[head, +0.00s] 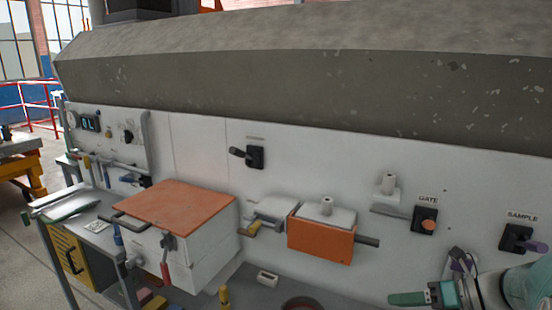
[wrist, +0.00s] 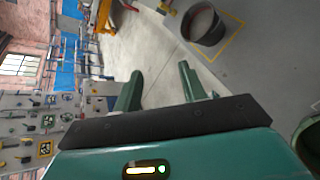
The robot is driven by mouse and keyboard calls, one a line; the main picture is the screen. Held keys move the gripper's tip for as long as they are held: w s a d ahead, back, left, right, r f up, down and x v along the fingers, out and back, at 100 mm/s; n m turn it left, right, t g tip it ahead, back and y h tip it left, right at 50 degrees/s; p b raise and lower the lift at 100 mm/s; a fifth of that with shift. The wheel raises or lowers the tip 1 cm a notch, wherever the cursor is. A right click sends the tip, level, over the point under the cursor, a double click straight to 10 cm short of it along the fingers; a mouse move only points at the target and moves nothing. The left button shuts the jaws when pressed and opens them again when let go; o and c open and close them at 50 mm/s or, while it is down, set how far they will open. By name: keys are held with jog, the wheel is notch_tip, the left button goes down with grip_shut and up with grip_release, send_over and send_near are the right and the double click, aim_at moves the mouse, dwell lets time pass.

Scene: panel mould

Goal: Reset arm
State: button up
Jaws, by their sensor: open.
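My gripper (wrist: 160,88) shows in the wrist view with its two green fingers apart and nothing between them. Beyond the fingers is bare grey floor. In the head view part of my gripper (head: 410,299) shows at the bottom right, one green finger pointing left, in front of the white panel (head: 200,150). It looks clear of the panel, though its exact distance cannot be told. The rest of the gripper is cut off by the picture's lower edge.
The panel carries a GATE switch (head: 424,220), a SAMPLE switch (head: 517,239), a black lever switch (head: 254,157) and an orange box (head: 320,241). An orange-topped white box (head: 175,205) stands at left. A dark bucket (wrist: 203,25) stands on the floor.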

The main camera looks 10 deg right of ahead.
jog(key=s+a+r+n+h, duration=0.1)
jog(key=s+a+n+h, duration=0.2)
jog(key=a+n, duration=0.3)
jog(key=s+a+n+g+h, duration=0.1)
jog(key=s+a+n+h, duration=0.2)
jog(key=n, duration=1.4)
jog(key=s+a+r+n+h, duration=0.1)
jog(key=s+a+n+h, duration=0.2)
jog(key=a+n, duration=0.5)
jog(key=n+h, duration=0.1)
jog(key=n, duration=0.2)
jog(key=shift+a+r+n, duration=0.3)
